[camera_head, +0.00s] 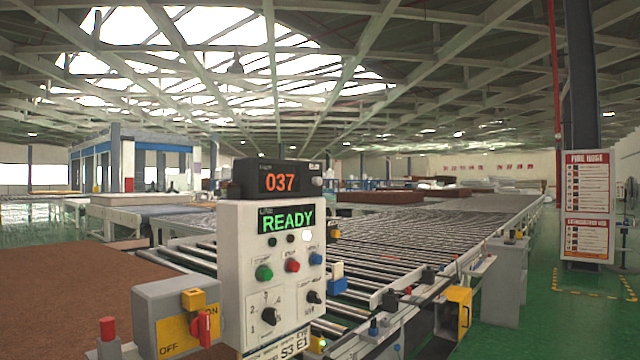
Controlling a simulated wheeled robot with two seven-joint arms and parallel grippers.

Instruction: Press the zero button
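A white control panel (240,290) stands upright in the near centre. It carries a green button (264,272), a red button (292,265) and a blue button (316,258) in a row; their small labels are too blurred to read, so I cannot tell which is zero. A green-lettered screen (286,219) above them reads READY. A dark display box (279,179) on top reads 037 in orange. A small round white lamp (307,235) is bright above the blue button. Two black knobs sit lower on the panel. Neither of my grippers is in view.
A grey box with a red rotary switch (203,329) on a yellow plate adjoins the panel's left side. A roller conveyor (420,235) runs behind it. A brown mattress-like slab (80,300) lies at left. Green floor (570,325) is open at right, near a signed pillar.

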